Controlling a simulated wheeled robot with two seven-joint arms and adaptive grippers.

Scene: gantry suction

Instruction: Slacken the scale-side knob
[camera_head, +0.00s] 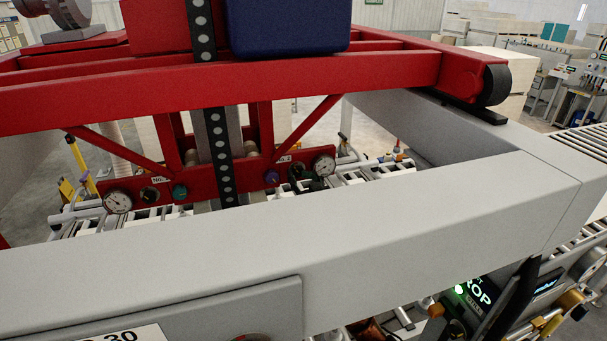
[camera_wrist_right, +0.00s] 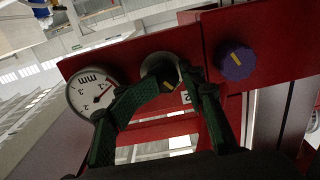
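A red plate (camera_head: 228,181) under the gantry carries dials and knobs. On its right part are a round white dial (camera_head: 324,165), also in the right wrist view (camera_wrist_right: 91,91), and a purple knob (camera_head: 272,177), which shows there with a yellow mark (camera_wrist_right: 237,62). Between them is a dark knob (camera_wrist_right: 170,85) on a silver disc, largely covered by my fingertips. My right gripper (camera_wrist_right: 173,80) has its green fingers bent inward onto both sides of this dark knob and looks shut on it. It is small and dark in the head view (camera_head: 308,181). My left gripper is not visible.
A thick grey beam (camera_head: 300,235) crosses in front of the red plate. The red gantry frame (camera_head: 230,90) stands above it. Another dial (camera_head: 117,201) and a teal knob (camera_head: 180,191) sit on the plate's left part. A lit green display (camera_head: 478,291) is at lower right.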

